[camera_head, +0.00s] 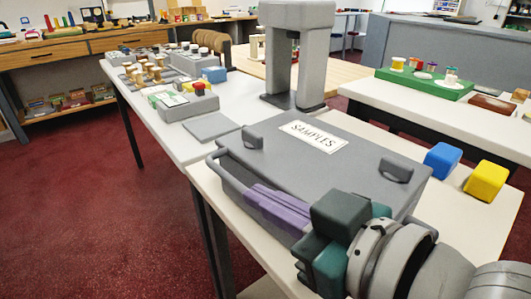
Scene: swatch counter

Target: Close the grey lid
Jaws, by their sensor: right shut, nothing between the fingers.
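The grey lid (340,155) with a white SAMPLES label lies roughly flat across the top of a grey box (235,187) on the pale table. I cannot tell whether a small gap is left under the lid. My right gripper (262,198), with purple fingers and a dark green body, is shut and empty along the lid's near-left edge. I cannot tell whether it touches. My left gripper is not in view.
A blue block (443,160) and a yellow block (486,181) stand right of the box. A grey arch-shaped machine (297,55) stands behind it. A grey plate (211,127) and a grey device with a red button (188,102) lie behind left. Red floor is open at left.

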